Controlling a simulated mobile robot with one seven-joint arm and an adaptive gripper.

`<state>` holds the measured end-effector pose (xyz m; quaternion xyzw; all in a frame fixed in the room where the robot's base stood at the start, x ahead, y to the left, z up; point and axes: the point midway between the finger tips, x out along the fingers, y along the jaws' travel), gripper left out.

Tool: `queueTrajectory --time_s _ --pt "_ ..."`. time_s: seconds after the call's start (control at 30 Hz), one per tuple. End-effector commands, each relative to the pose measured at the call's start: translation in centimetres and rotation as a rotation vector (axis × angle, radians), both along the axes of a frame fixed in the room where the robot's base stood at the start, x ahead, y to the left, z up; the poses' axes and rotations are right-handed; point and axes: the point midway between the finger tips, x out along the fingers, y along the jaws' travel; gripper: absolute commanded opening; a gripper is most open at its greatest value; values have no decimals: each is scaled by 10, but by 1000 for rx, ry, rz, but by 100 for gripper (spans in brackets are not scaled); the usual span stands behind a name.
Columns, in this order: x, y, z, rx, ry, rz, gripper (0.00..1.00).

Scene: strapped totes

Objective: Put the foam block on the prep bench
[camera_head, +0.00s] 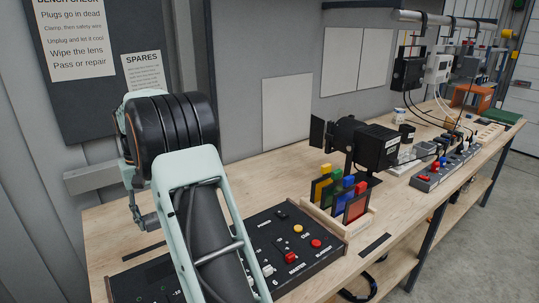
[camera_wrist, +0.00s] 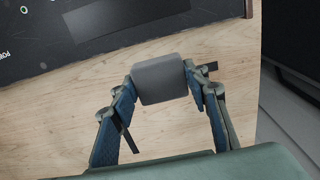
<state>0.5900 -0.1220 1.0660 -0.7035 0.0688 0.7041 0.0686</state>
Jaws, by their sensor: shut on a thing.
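A dark grey foam block (camera_wrist: 160,79) with rounded corners shows in the middle of the wrist view. My gripper (camera_wrist: 162,84) is shut on it, one finger on each side. Below it is the pale wooden top of the bench (camera_wrist: 70,110); I cannot tell whether the block touches the wood. In the head view my arm covers much of the left end of the bench (camera_head: 105,225), and I cannot make out the block there.
A black control panel (camera_head: 322,226) with coloured buttons lies on the bench beside my arm. A wooden rack (camera_head: 352,222) of coloured panels and a black lamp (camera_head: 375,147) stand further right. In the wrist view, bare wood surrounds the block.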

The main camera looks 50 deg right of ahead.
Motion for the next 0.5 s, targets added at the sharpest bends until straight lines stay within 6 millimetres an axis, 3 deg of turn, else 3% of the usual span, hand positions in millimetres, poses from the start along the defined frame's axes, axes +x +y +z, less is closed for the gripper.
queueTrajectory --time_s 0.27,0.5 --pt "2 2 -1 0 0 0 34" --pt "22 47 -21 1 4 4 34"
